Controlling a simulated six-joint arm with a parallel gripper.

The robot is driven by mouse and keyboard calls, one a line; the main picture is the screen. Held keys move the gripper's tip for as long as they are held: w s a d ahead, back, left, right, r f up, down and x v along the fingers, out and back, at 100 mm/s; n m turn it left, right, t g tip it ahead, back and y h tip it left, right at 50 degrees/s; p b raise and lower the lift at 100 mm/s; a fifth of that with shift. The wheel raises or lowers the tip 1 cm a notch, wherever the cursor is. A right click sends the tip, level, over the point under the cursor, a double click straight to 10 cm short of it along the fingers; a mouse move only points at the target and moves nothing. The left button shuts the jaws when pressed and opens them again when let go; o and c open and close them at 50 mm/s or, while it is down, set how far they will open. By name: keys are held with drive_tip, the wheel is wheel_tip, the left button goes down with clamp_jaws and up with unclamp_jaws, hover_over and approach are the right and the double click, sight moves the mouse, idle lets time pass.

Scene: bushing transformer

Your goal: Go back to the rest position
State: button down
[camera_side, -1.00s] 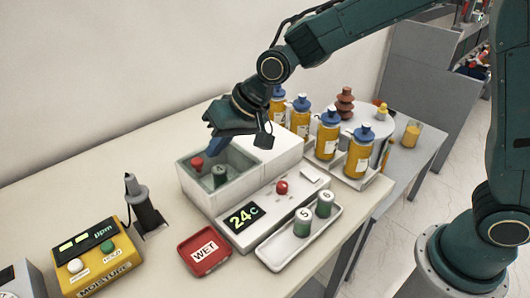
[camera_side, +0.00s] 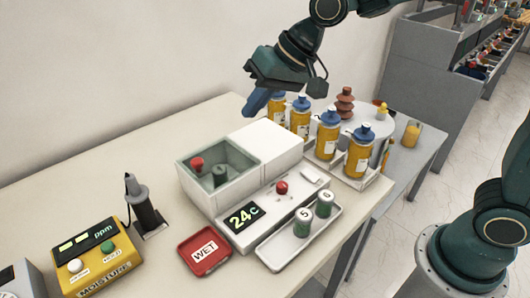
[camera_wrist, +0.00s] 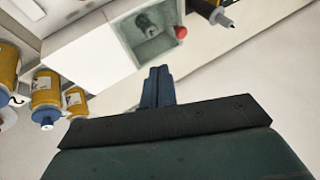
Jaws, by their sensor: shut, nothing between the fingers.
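My gripper (camera_side: 257,102) is in the air above the back of the white bath unit (camera_side: 265,143), near the row of yellow bottles. Its blue fingers are together and hold nothing. In the wrist view the shut fingers (camera_wrist: 158,88) point toward the bath unit, with the open basin (camera_wrist: 148,30) beyond them. The basin holds a dark green vial (camera_side: 219,174) and a red knob (camera_side: 197,164) shows at its left.
Yellow bottles with blue caps (camera_side: 328,135) stand in a row at the right. A tray (camera_side: 270,258) holds two vials marked 5 (camera_side: 303,222). A red WET tray (camera_side: 205,250), a moisture meter (camera_side: 92,262) and a probe in its stand (camera_side: 146,210) are at the front left.

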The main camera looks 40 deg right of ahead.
drive_tip(key=shift+d+r, duration=0.1)
drive_tip(key=shift+r, duration=0.05)
drive_tip(key=s+d+h, duration=0.2)
drive_tip(key=s+d, duration=0.6)
drive_tip(key=s, duration=0.3)
drive_tip(key=s+d+h, duration=0.2)
drive_tip(key=s+d, duration=0.6)
drive_tip(key=s, duration=0.4)
drive_tip(key=shift+n, duration=0.4)
drive_tip(key=shift+r, duration=0.1)
